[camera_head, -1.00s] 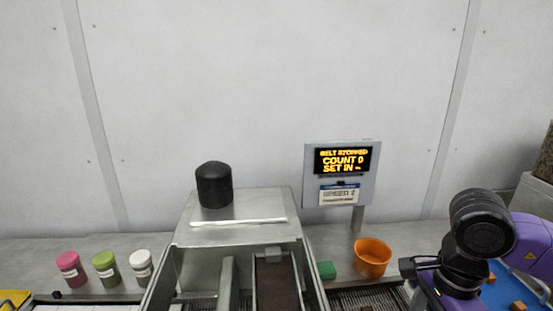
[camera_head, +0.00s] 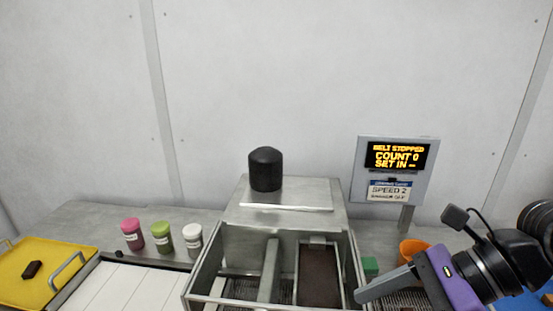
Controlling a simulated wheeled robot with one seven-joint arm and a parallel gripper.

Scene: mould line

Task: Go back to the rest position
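My gripper (camera_head: 375,290) shows at the lower right, at the end of my purple and black arm. Its grey finger part points left and down, over the right edge of the steel machine (camera_head: 202,262). Only one side of the fingers shows, so I cannot tell whether they are open or shut. I see nothing held at the visible tip.
A display (camera_head: 397,157) reads belt stopped, count 0. Pink (camera_head: 132,234), green (camera_head: 161,237) and white (camera_head: 192,241) jars and a yellow tray (camera_head: 58,264) stand left.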

